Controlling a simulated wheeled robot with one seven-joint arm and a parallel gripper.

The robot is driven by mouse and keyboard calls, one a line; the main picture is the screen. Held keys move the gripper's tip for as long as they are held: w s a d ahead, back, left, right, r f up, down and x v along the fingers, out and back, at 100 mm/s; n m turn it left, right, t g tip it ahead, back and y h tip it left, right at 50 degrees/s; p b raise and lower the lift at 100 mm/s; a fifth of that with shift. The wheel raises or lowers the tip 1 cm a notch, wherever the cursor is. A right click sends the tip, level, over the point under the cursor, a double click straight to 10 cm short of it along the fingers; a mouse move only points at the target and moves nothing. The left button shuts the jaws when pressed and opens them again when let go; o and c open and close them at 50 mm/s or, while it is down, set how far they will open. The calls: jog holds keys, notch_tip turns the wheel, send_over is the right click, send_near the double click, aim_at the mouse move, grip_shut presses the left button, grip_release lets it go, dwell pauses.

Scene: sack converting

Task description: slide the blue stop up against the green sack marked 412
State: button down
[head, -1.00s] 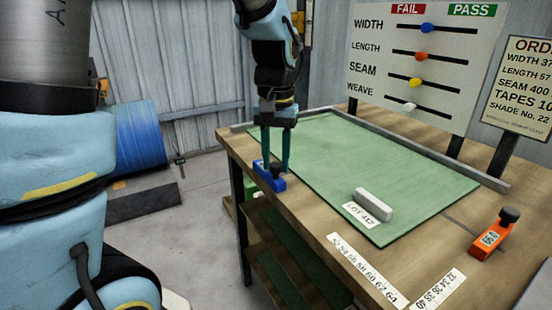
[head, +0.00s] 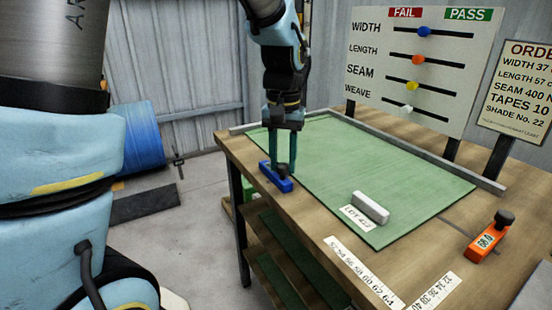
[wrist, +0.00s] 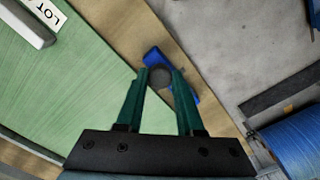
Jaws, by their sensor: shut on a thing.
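The green sack (head: 370,165) lies flat on the table, with a white "LOT 412" label (head: 355,219) at its near corner. The blue stop (head: 275,177) sits on the bare wood along the sack's left edge. It also shows in the wrist view (wrist: 153,56), close beside the sack, where a narrow strip of wood seems to lie between them. My gripper (head: 282,173) points down and is shut on the stop's dark round knob (wrist: 161,76). The fingers partly hide the knob in the head view.
A white block (head: 370,207) rests on the sack by the label. An orange stop (head: 487,240) stands on the table's right part. Printed scales (head: 362,272) lie along the front. A grey rail (head: 420,152) borders the back. A slider board (head: 415,65) stands behind.

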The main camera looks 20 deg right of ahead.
jog(key=c, duration=0.5)
grip_release()
jog(key=shift+r, duration=0.1)
notch_tip(320, 180, up, 11)
jog(key=shift+f, duration=0.15)
jog(key=shift+a, duration=0.15)
